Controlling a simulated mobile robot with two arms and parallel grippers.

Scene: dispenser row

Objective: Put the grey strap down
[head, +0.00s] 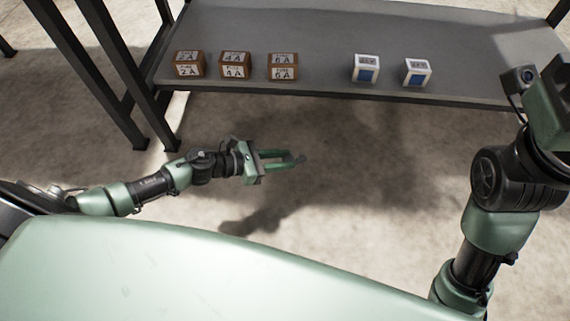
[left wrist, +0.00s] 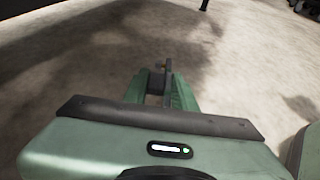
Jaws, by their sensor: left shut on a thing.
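My left gripper (head: 292,161) reaches in from the left over the bare floor, in front of the shelf. It is shut on a small dark grey piece (head: 301,158) at its fingertips, which I take to be the grey strap. In the left wrist view the green fingers (left wrist: 164,88) show beyond the palm, with the grey strap (left wrist: 167,73) as a thin dark upright piece between them. Most of the strap is hidden or too small to make out. My right arm stands at the right edge of the head view; its fingers do not show.
A grey shelf (head: 330,40) runs across the top. On its front edge stand three brown labelled boxes (head: 235,65) at left and two white-and-blue boxes (head: 367,69) to the right. Bare shelf lies behind and between them. Dark posts (head: 113,75) stand at left. The floor below is clear.

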